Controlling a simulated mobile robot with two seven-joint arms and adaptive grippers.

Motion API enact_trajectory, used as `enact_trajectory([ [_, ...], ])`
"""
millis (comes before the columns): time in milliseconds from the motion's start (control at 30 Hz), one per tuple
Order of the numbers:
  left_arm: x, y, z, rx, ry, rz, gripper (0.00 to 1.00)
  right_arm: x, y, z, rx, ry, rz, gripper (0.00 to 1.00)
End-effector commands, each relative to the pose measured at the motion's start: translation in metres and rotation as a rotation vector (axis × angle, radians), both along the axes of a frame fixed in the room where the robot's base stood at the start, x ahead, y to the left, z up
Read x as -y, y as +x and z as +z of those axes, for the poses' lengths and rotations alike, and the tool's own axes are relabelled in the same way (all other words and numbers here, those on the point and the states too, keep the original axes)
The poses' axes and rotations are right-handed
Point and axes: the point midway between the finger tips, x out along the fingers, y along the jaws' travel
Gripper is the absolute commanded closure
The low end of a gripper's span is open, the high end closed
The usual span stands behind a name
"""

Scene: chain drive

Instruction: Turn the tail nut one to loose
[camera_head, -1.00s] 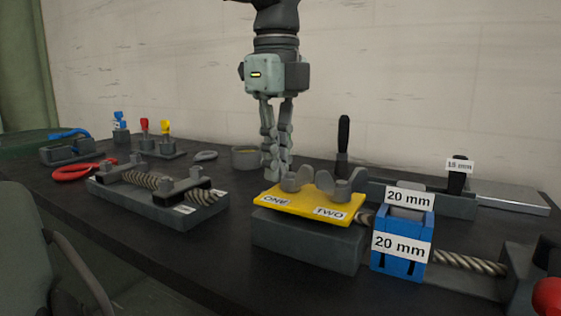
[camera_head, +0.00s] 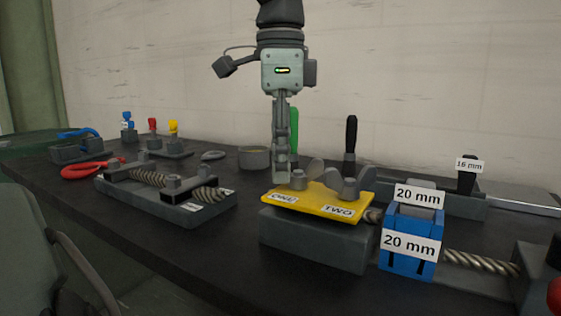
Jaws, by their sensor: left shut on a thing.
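Tail nut one is a grey wing nut (camera_head: 314,168) on the yellow plate (camera_head: 318,203), beside the label "ONE". Tail nut two, a second grey wing nut (camera_head: 351,186), stands to its right by the label "TWO". My left gripper (camera_head: 284,178) comes down from above and is shut on tail nut one at its left wing, which the fingers mostly hide. The yellow plate lies tilted on a grey block (camera_head: 313,240). My right gripper is not in view.
A blue block marked "20 mm" (camera_head: 409,246) stands right of the plate, with a twisted rope or rod (camera_head: 480,262) running from it. A black handle (camera_head: 351,134) and a green handle (camera_head: 294,128) rise behind. A grey fixture (camera_head: 166,202) lies to the left.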

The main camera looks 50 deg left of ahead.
Motion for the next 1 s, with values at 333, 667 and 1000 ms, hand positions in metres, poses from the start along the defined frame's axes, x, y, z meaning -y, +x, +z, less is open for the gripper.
enact_trajectory([
  [333,0.0026,-0.0033,-0.0048,-0.014,-0.005,0.048,1.0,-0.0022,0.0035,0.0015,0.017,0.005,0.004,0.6],
  [667,0.0026,-0.0033,-0.005,-0.015,-0.005,0.048,0.89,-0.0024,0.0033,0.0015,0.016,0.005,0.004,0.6],
  [1000,0.0017,-0.0018,-0.0021,-0.006,-0.002,0.048,0.71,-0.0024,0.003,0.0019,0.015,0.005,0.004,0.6],
])
